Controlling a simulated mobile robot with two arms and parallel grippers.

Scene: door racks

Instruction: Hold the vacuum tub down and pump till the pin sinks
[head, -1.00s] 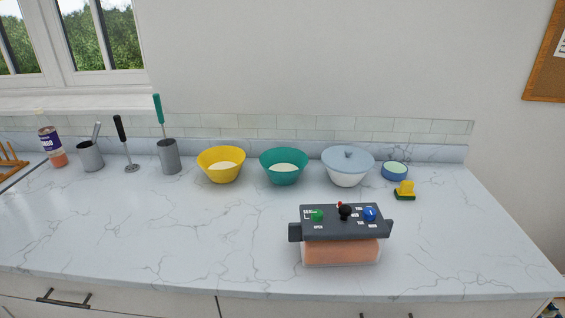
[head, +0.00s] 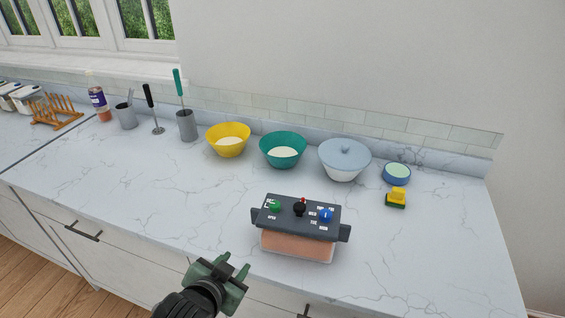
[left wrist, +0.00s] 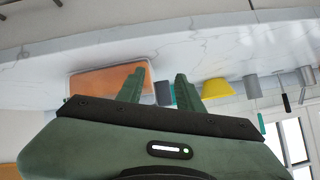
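The vacuum tub (head: 298,244) sits near the counter's front edge in the head view. It has a clear body with orange contents and a dark grey lid (head: 285,222). On the lid are a green knob (head: 275,206), a black pump knob (head: 300,208) with a small red pin (head: 303,200) showing above it, and a blue knob (head: 325,214). My left gripper (head: 222,268) is in front of the counter edge, left of the tub, open and empty. In the left wrist view its fingers (left wrist: 160,88) stand apart, with the tub (left wrist: 105,80) beyond them. My right gripper is not in view.
Utensil cups and a bottle (head: 97,97) are at the left. The counter around the tub is clear.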

